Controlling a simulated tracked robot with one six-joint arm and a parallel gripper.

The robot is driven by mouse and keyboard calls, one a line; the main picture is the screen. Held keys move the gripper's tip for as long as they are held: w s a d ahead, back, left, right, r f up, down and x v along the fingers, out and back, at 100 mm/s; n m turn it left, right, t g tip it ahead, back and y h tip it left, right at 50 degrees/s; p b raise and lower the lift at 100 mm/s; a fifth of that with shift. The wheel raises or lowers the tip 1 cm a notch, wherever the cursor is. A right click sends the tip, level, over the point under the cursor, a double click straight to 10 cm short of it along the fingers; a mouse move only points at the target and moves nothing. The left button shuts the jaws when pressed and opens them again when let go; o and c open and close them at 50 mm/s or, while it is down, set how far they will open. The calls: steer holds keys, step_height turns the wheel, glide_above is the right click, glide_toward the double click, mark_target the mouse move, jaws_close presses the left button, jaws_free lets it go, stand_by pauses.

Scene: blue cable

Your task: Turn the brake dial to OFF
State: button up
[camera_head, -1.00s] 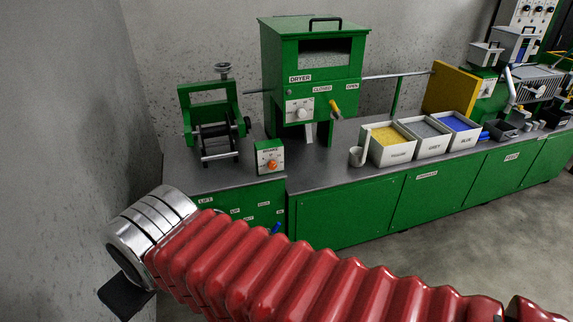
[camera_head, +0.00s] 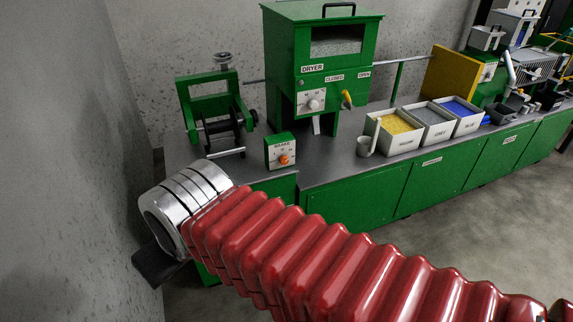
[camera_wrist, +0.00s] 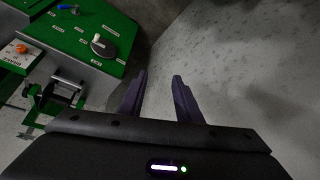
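The brake box (camera_head: 279,146) is a small green box with a white face. It stands on the left end of the counter in the head view. Its orange dial (camera_head: 284,160) faces me; its setting is too small to read. In the wrist view the orange dial (camera_wrist: 22,48) is at the far left, on the white face. My gripper (camera_wrist: 159,80) is open and empty, its two dark fingers apart over a grey background. It is well clear of the brake dial. In the head view my arm hides most of the gripper.
A green panel with a black-and-grey knob (camera_wrist: 102,44) and blue lever (camera_wrist: 68,8) lies beside the brake box. A green reel frame (camera_head: 212,112) stands behind left; the dryer (camera_head: 322,65) behind right. A grey wall (camera_head: 60,120) is close at left. Labelled bins (camera_head: 394,134) stand right.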

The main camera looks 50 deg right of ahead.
steer(key=shift+o, duration=1.4)
steer(key=shift+w+d, duration=0.1)
steer(key=shift+w, duration=0.1)
steer(key=shift+o, duration=0.7)
steer(key=w+d+m+t+h, duration=0.1)
steer(key=w+d+m, duration=0.1)
steer(key=w+d, duration=0.4)
steer(key=shift+w+d+f+m+h, duration=0.2)
steer(key=shift+w+d+m+h, duration=0.15)
steer(key=shift+w, duration=0.8)
steer(key=w+d+f+m+t+h, duration=0.1)
steer(key=w+d+f+m, duration=0.1)
steer(key=w+d, duration=0.55)
steer(key=w+d+f+m+t+h, duration=0.25)
steer(key=w+d, duration=0.25)
steer(key=d, duration=0.5)
steer(key=w+d+f+m+t+h, duration=0.1)
steer(key=d+f+m, duration=0.1)
steer(key=d+f, duration=0.35)
steer(key=w+d+f+m, duration=0.1)
steer(key=w+d+f, duration=0.1)
steer(key=d, duration=0.7)
steer(key=s+d+f+m+t+h, duration=0.3)
steer(key=s+d+f+m, duration=0.5)
steer(key=s+d+f, duration=0.5)
step_height(320, 180, down, 3)
steer(key=shift+s+r+t, duration=0.1)
steer(key=shift+s+t, duration=0.4)
steer(key=shift+t, duration=0.15)
